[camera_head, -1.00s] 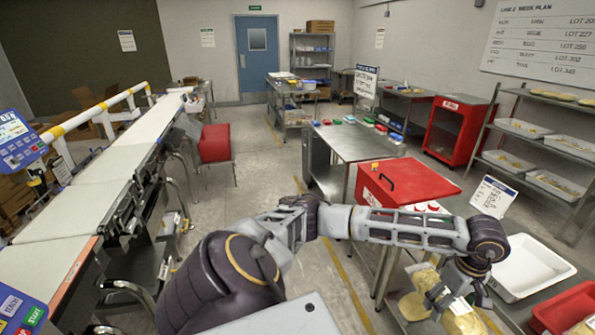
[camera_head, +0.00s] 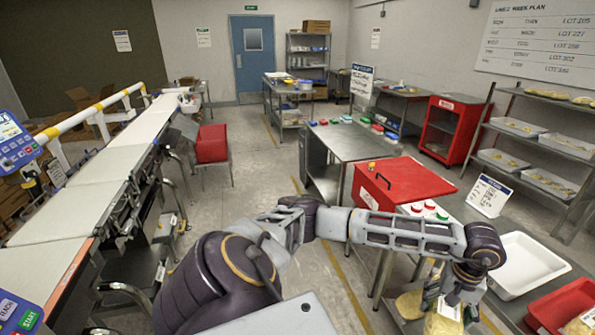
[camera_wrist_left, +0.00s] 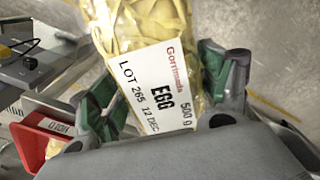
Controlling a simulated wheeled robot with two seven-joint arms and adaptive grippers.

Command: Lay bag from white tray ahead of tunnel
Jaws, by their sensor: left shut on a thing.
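My left gripper (camera_head: 452,298) is at the lower right of the head view, beside the near end of the steel table. It is shut on a clear bag of yellow pasta (camera_head: 441,319), which hangs below the fingers. In the left wrist view the bag (camera_wrist_left: 140,25) sits between the green-padded fingers, its white label reading EGG, 500 g, LOT 265, 12 DEC. The white tray (camera_head: 515,284) stands on the table to the right of the gripper and looks empty. The pale belt (camera_head: 65,233) runs along the left; I cannot make out the tunnel clearly. My right gripper is out of view.
A red tray (camera_head: 536,311) holding a bag lies by the white tray. A red lidded box (camera_head: 405,184) and a sign card (camera_head: 489,196) stand farther back on the table. Another pale bag-like shape (camera_head: 408,304) shows left of the gripper. Open floor (camera_head: 255,160) lies between table and belt.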

